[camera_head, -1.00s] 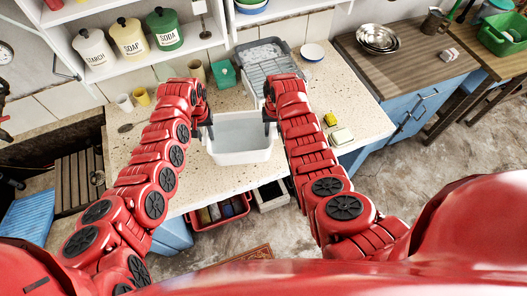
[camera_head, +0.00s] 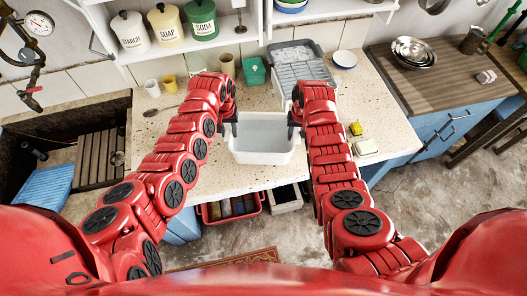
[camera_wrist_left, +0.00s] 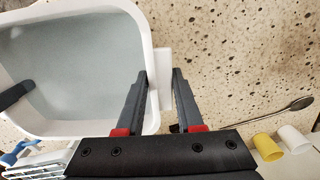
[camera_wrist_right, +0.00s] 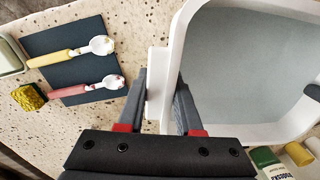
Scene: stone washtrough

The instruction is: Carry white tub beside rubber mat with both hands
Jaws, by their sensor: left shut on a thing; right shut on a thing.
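The white tub (camera_head: 263,155) is upright over the speckled counter, near its front edge. It has a pale grey-blue inside. I cannot tell whether it touches the counter. My left gripper (camera_head: 229,130) is shut on the tub's left rim handle, seen between the fingers in the left wrist view (camera_wrist_left: 163,85). My right gripper (camera_head: 294,130) is shut on the opposite handle, also in the right wrist view (camera_wrist_right: 157,90). A dark flat mat (camera_wrist_right: 60,42), perhaps the rubber mat, lies beside the tub under two spoons. My right arm seems to hide it in the head view.
A yellow sponge (camera_head: 355,129) and a soap dish (camera_head: 366,147) lie to the right. A grey dish rack (camera_head: 302,75) and a green box (camera_head: 255,70) stand behind. Cups (camera_head: 153,88) and a long spoon (camera_head: 160,108) are left; bare counter lies between.

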